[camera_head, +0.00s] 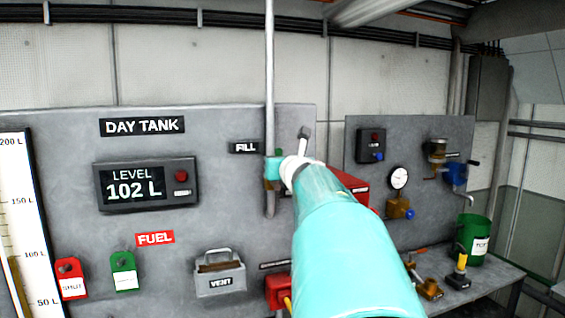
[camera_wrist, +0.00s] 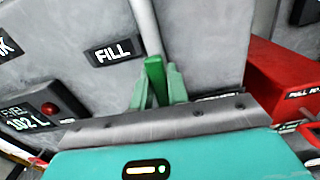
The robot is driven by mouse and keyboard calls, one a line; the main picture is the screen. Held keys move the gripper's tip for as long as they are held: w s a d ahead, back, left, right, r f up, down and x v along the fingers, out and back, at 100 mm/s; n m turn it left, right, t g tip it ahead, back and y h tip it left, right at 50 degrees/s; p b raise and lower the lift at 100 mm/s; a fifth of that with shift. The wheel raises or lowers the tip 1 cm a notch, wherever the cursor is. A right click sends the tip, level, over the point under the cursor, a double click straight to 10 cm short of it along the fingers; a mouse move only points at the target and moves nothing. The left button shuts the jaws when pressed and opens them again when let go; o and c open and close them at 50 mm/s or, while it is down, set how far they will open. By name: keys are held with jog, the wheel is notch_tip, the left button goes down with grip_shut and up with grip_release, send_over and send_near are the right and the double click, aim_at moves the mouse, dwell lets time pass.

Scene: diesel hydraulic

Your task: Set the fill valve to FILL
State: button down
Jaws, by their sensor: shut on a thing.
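The FILL label (camera_head: 244,147) is on the grey panel just left of a vertical pipe (camera_head: 270,80); the label also shows in the wrist view (camera_wrist: 113,51). My gripper (camera_wrist: 157,80) is at the pipe just right of the label. Its two pale green fingers are shut on the darker green handle of the fill valve (camera_wrist: 155,72), which stands between them. In the head view my arm reaches up from the lower right and hides much of the valve. The valve body and the lower part of the handle are hidden.
The DAY TANK display (camera_head: 136,187) reads 102 L. Below are red and green tags (camera_head: 123,272) and a VENT box (camera_head: 220,275). A red box (camera_wrist: 290,85) stands close right of my gripper. A gauge (camera_head: 399,177) and a green bucket (camera_head: 473,240) are farther right.

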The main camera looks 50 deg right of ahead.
jog(key=shift+a+f+n, duration=0.1)
jog(key=shift+a+n, duration=0.05)
jog(key=shift+n, duration=0.15)
jog(key=c, duration=1.4)
grip_release()
jog(key=shift+a, duration=0.15)
jog(key=shift+o, duration=0.2)
jog(key=shift+w, duration=0.1)
jog(key=shift+s, duration=0.2)
jog(key=v, duration=1.3)
jog(key=shift+s, duration=0.15)
jog(key=shift+a, duration=0.1)
